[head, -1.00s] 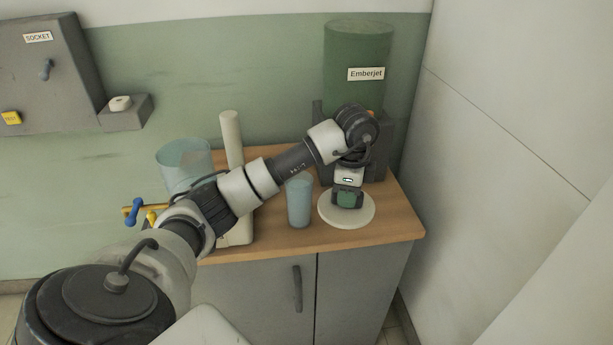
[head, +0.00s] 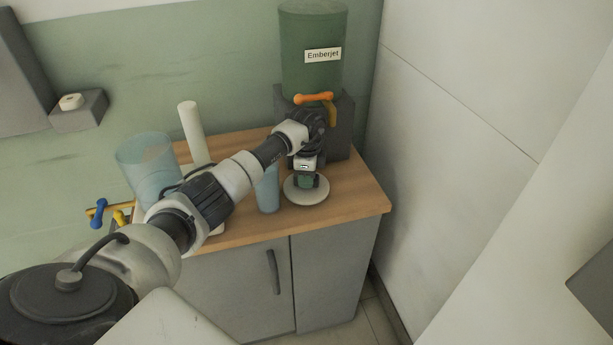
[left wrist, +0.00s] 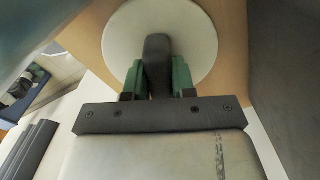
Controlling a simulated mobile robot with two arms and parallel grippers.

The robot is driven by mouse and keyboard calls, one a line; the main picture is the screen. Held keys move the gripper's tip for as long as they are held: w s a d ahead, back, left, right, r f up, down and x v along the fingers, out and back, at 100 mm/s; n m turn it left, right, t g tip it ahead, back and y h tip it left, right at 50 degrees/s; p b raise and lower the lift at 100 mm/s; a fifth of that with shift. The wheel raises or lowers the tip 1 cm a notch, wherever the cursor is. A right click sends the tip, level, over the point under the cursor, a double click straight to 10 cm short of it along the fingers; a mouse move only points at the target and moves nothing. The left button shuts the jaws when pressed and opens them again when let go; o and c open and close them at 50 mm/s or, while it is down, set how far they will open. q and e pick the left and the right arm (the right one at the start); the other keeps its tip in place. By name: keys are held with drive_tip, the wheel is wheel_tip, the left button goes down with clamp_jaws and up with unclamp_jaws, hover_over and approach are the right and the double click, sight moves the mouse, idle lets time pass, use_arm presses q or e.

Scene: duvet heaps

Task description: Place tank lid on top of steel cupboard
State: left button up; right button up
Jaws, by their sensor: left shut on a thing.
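The tank lid appears to be a white round disc (head: 306,190) with a dark upright grip, seen at the right of the wooden top of the grey steel cupboard (head: 325,280). My left gripper (head: 306,180) is shut on that grip from above. In the left wrist view the green fingers (left wrist: 157,78) close on both sides of the dark grip, with the white disc (left wrist: 190,35) beyond. The disc is over the wooden top; I cannot tell whether it touches it. My right gripper is not in view.
A blue cup (head: 267,190) stands just left of the disc. A green Emberjet tank (head: 313,70) with an orange lever (head: 314,98) stands behind. A clear blue cylinder (head: 147,165) and a pale upright tube (head: 192,130) are further left. The wall is close at right.

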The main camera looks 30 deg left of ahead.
use_arm(q)
drive_tip(key=shift+f, duration=0.2)
drive_tip(key=o, duration=0.9)
drive_tip(key=shift+f, duration=0.1)
drive_tip(key=shift+o, duration=0.2)
drive_tip(key=shift+r+b, duration=0.4)
drive_tip(key=shift+r, duration=3.5)
